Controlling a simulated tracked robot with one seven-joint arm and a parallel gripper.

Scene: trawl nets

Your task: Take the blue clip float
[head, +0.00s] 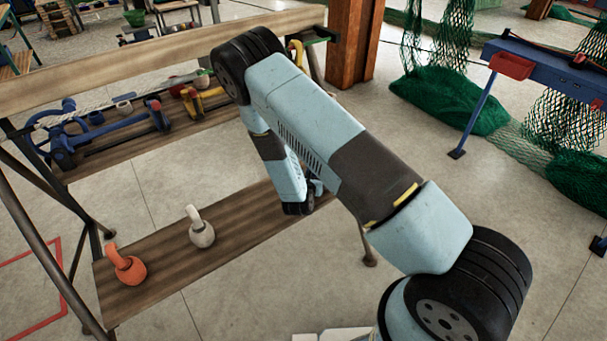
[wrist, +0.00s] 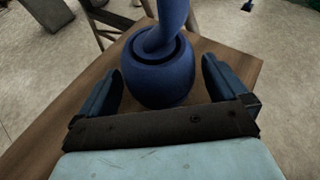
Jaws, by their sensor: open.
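The blue clip float (wrist: 158,80) sits on the wooden lower shelf in the wrist view. It has a round body and a thick blue clip rising from its top, cut off by the upper frame edge. My gripper (wrist: 162,85) is open, with one finger left and one finger right of the float's body. Gaps show between both fingers and the float, and it is not gripped. In the head view my arm hides the gripper's fingers and the blue float.
On the same lower shelf (head: 160,262) stand a white clip float (head: 202,234) and an orange one (head: 128,268), left of my arm. The upper shelf holds blue and yellow gear (head: 200,103). A blue bench (head: 550,75) and green nets (head: 455,100) stand at right.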

